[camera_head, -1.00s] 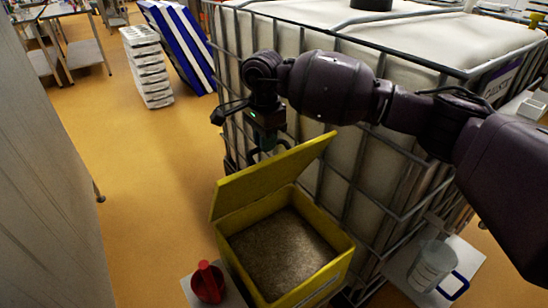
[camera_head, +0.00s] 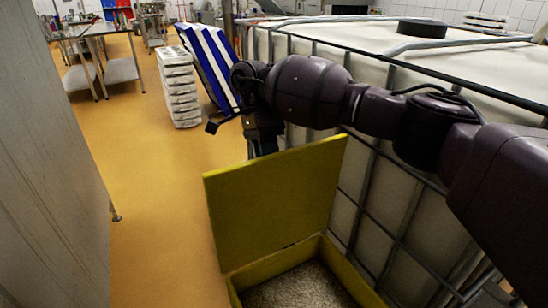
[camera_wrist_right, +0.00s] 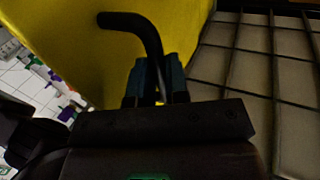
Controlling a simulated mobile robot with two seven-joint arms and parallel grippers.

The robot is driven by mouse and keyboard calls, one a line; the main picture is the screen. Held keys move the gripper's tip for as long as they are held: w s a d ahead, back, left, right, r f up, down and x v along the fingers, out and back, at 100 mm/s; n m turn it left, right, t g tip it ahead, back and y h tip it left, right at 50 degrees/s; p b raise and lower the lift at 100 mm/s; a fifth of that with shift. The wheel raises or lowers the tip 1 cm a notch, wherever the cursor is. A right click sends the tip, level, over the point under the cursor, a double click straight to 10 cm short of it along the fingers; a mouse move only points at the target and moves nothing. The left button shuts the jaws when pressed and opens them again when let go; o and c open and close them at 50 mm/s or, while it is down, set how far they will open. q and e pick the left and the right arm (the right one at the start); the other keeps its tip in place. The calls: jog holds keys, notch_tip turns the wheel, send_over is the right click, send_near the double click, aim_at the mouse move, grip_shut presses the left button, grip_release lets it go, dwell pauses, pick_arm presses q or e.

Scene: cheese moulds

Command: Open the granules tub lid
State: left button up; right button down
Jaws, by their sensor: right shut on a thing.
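The yellow granules tub (camera_head: 352,279) stands at the bottom of the head view, with beige granules (camera_head: 300,287) inside. Its yellow lid (camera_head: 268,206) stands steeply raised on the far side, its inner face towards me. The lid also fills the upper left of the right wrist view (camera_wrist_right: 150,12). There a black bent handle (camera_wrist_right: 128,20) on the lid runs down between the fingers of my right gripper (camera_wrist_right: 157,75), which is shut on it. In the head view my right gripper is behind the lid's top edge, its fingertips hidden. My left gripper is not in view.
A large caged white tank (camera_head: 395,170) stands close on the right, beside the lid and under my right arm. A grey panel (camera_head: 45,190) borders the left. Stacked white crates (camera_head: 180,88) and a blue-and-white striped panel (camera_head: 210,55) stand farther back. Orange floor between is clear.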

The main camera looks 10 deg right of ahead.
pick_arm(q)
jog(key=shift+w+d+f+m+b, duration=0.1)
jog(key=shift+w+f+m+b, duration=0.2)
jog(key=shift+b, duration=0.3)
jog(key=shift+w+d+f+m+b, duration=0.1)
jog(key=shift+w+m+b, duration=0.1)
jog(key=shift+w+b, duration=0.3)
pick_arm(e)
jog(key=w+f, duration=0.1)
jog(key=w+a+g, duration=0.1)
jog(key=w+f+g, duration=0.1)
jog(key=w, duration=0.1)
jog(key=shift+a+f+h, duration=0.3)
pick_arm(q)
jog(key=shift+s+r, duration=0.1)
pick_arm(e)
jog(key=shift+r, duration=0.2)
jog(key=c, duration=1.2)
grip_release()
jog(key=shift+d, duration=0.15)
jog(key=shift+o, duration=0.4)
jog(key=shift+r, duration=0.4)
jog(key=shift+w, duration=0.15)
